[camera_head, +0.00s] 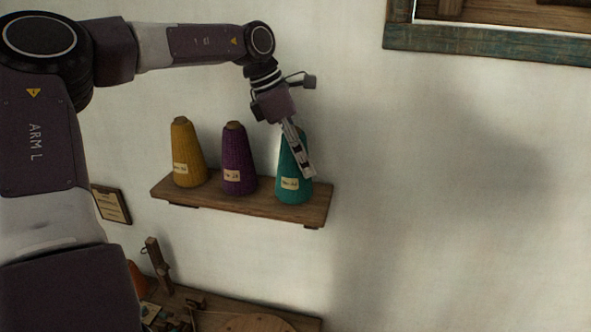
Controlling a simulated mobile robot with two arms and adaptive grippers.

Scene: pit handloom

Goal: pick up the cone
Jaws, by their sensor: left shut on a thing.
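Three thread cones stand upright on a wooden wall shelf (245,203): a yellow cone (186,155), a purple cone (237,160) and a teal cone (290,187). Each carries a pale label. My left gripper (308,172) reaches down from above and is shut on the teal cone, with its fingers against the cone's upper right side. The fingers hide part of the teal cone and most of its top. The teal cone's base appears to be at the shelf surface; I cannot tell whether it touches. My right gripper is out of view.
A workbench (260,322) with tools and small items lies below the shelf. A small framed plaque (112,205) hangs on the wall at left. A blue-green window frame (480,46) is at upper right. The wall right of the shelf is clear.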

